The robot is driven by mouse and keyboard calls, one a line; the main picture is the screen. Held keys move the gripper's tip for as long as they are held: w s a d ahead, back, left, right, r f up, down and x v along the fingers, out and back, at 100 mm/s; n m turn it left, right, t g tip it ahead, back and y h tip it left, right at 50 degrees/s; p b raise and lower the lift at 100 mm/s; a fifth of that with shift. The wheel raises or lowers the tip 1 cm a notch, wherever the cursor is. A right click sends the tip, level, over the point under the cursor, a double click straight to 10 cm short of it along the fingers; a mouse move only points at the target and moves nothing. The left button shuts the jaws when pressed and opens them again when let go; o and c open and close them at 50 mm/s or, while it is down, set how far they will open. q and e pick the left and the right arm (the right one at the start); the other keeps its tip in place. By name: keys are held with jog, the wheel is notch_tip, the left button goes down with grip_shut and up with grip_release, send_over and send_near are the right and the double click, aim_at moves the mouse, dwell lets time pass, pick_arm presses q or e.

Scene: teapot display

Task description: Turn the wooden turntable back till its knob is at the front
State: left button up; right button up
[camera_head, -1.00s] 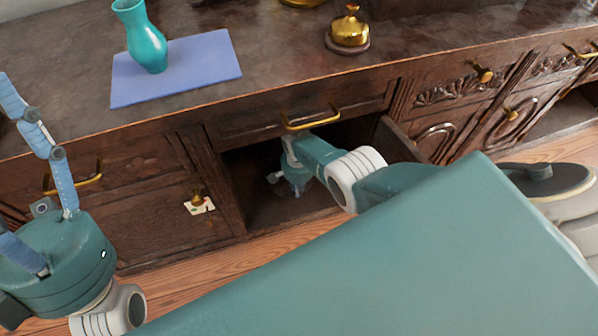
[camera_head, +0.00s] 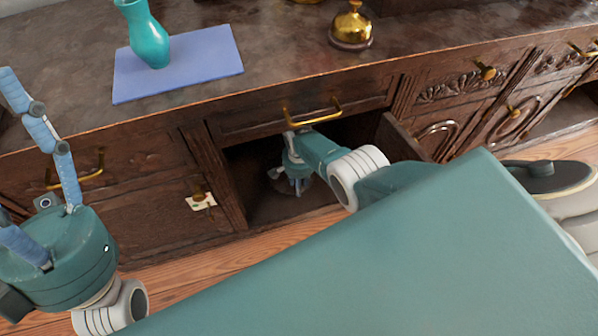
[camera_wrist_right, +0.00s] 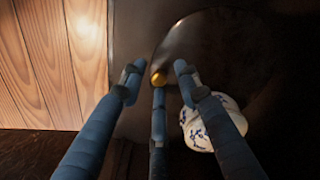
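The wooden turntable (camera_wrist_right: 215,45) shows in the right wrist view as a dark, shiny disc with a curved edge. Its small golden knob (camera_wrist_right: 158,78) sits at the disc's left edge, between and just beyond the fingertips. A white and blue teapot (camera_wrist_right: 212,125) is partly hidden behind the right-hand finger. My right gripper (camera_wrist_right: 157,78) is open, with its three blue fingers spread around the knob; contact cannot be told. In the head view my right gripper (camera_head: 295,180) is inside the open cupboard. My left gripper (camera_head: 22,165) is open and empty at the left, partly out of frame.
The cupboard door (camera_head: 402,137) stands open right of my right arm. A drawer handle (camera_head: 312,112) is just above the opening. On the countertop are a teal vase (camera_head: 149,38), a blue mat (camera_head: 205,65) and a golden bell (camera_head: 351,25).

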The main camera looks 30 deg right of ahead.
jog(key=shift+r, duration=3.55)
jog(key=shift+s, duration=0.1)
